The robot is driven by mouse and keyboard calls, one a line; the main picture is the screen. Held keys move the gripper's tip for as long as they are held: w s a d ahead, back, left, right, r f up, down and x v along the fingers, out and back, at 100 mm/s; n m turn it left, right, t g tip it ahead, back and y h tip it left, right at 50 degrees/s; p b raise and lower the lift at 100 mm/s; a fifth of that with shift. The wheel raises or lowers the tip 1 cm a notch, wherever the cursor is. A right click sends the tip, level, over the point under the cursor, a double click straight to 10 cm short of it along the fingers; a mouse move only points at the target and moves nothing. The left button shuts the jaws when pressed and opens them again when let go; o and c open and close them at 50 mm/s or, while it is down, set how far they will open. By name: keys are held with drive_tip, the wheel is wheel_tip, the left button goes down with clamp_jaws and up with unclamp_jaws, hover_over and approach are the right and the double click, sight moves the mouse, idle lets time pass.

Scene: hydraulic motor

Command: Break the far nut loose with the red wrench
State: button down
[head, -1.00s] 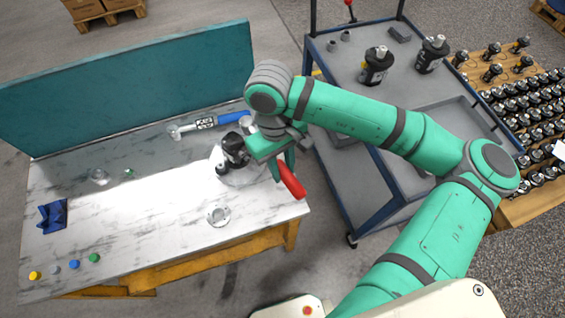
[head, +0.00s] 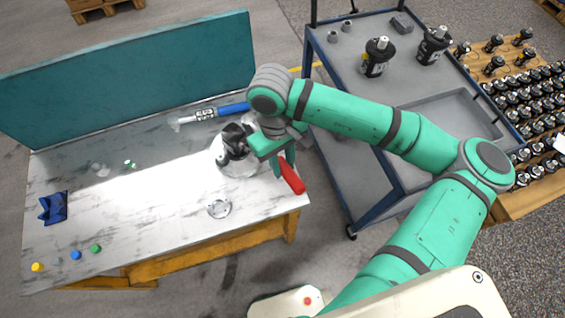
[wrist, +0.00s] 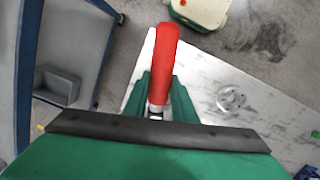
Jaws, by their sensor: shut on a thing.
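The red wrench (head: 291,177) is held in my gripper (head: 281,165), with its red handle sticking out over the bench's right end. In the wrist view the red handle (wrist: 164,62) points away between the two green fingers (wrist: 160,95), which are shut on its metal shank. The black hydraulic motor (head: 234,142) sits on a round metal plate (head: 222,164) just left of my gripper. The wrench's head and the far nut are hidden behind my gripper and wrist, so I cannot tell whether they touch.
A blue-handled tool (head: 210,114) lies behind the motor. A metal ring (head: 219,208) lies near the bench's front edge. A blue holder (head: 53,208) and several coloured caps (head: 75,255) are at the left. A blue-framed cart (head: 400,185) stands close on the right.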

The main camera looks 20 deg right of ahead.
drive_tip(key=shift+f, duration=0.25)
idle(0.3)
drive_tip(key=shift+s+f, duration=0.15)
drive_tip(key=shift+f, duration=0.9)
idle(0.9)
drive_tip(key=shift+d, duration=0.1)
drive_tip(key=shift+w+d+n+t, duration=0.15)
drive_tip(key=shift+w+d+n, duration=0.2)
drive_tip(key=shift+d+n, duration=0.25)
drive_tip(key=shift+w+d+n+t, duration=0.15)
drive_tip(key=shift+w+d+n, duration=0.25)
drive_tip(key=shift+d, duration=0.4)
drive_tip(key=shift+w+d, duration=0.1)
drive_tip(key=shift+d, duration=0.2)
drive_tip(key=shift+w+d+n, duration=0.45)
drive_tip(key=shift+d+n, duration=0.15)
drive_tip(key=shift+d, duration=0.05)
drive_tip(key=shift+w+d+n, duration=0.45)
drive_tip(key=shift+d+n, duration=0.15)
drive_tip(key=shift+s+a, duration=0.25)
drive_tip(key=shift+a, duration=0.05)
idle(0.6)
drive_tip(key=shift+r, duration=0.25)
